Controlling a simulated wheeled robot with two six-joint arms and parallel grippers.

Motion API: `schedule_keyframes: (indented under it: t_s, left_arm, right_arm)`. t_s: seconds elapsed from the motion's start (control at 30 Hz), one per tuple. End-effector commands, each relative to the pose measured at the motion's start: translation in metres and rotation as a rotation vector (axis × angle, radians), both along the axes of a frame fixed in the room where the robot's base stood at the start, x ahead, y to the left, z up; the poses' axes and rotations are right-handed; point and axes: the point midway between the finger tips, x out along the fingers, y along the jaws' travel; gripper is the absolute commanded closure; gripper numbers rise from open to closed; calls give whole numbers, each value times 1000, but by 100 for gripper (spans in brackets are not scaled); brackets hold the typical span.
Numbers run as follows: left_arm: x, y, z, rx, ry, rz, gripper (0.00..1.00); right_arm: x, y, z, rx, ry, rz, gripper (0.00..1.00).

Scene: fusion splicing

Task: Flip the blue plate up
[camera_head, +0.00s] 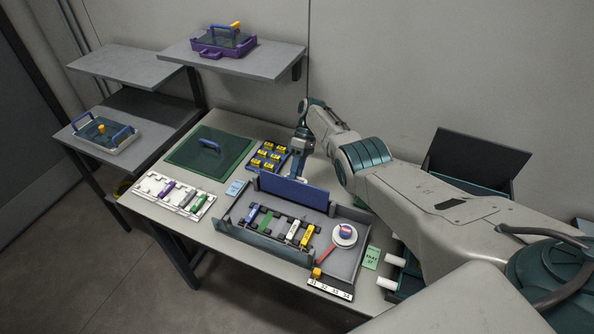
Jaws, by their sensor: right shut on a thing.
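The blue plate (287,191) stands raised along the back edge of the grey tray (352,259) on the table. My right gripper (297,176) reaches down from above to the plate's upper edge and is shut on it. Its fingers are small in the view and partly hidden by the wrist. My left gripper is not in view.
Inside the tray are several coloured pieces, a white round dish (344,236) and a red-handled tool. Beside it are a white holder (174,196), a green mat (210,152) and a blue block with yellow pieces (268,158). Shelves (232,62) stand behind.

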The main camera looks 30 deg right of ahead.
Motion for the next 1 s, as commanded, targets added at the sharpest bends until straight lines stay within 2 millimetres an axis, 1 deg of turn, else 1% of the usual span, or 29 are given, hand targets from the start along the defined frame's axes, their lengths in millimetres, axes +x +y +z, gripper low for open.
schedule_keyframes:
  t_s: [0.03, 0.77, 0.87, 0.97, 1.0]
  left_arm:
    - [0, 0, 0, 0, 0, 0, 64]
    - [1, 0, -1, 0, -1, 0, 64]
    - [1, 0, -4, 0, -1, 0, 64]
    - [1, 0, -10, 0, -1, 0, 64]
    - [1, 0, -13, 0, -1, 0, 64]
  right_arm:
    - [2, -3, 1, -6, -7, -4, 68]
    - [2, -2, 1, -4, -7, -3, 68]
    - [5, -6, 6, -5, -10, -4, 68]
    - [11, -13, 18, -5, -12, -4, 68]
    - [14, -17, 25, -6, -13, -5, 68]
